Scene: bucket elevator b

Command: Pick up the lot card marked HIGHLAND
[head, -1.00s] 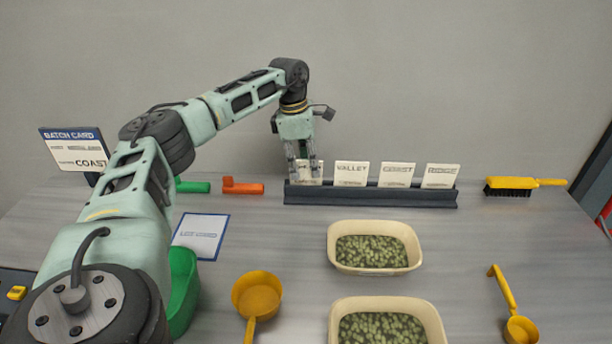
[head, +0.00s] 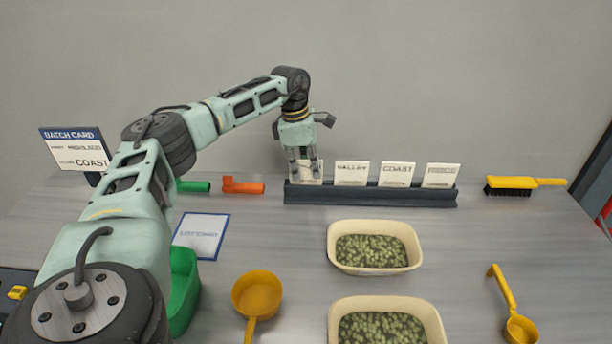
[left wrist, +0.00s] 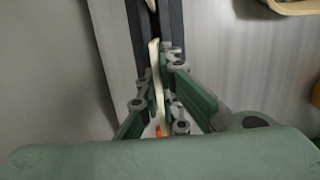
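The lot cards stand in a dark rack (head: 370,196). From the right, their faces read RIDGE (head: 440,176), COAST (head: 397,175) and VALLEY (head: 351,174). The leftmost card (head: 311,170) is partly covered by my left gripper (head: 305,178), so its word cannot be read. In the left wrist view, this cream card (left wrist: 157,85) shows edge-on between the fingers of my left gripper (left wrist: 160,100). The fingers are astride it, with narrow gaps at its sides; firm contact does not show. My right gripper is not in view.
A batch card sign (head: 75,155) stands at the left, showing HIGHLAND and COAST. A blue-edged lot card mat (head: 201,236) lies flat and empty. Two tubs of green pellets (head: 374,228), yellow scoops (head: 257,294), a green bin (head: 183,290) and a brush (head: 512,184) surround the clear middle.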

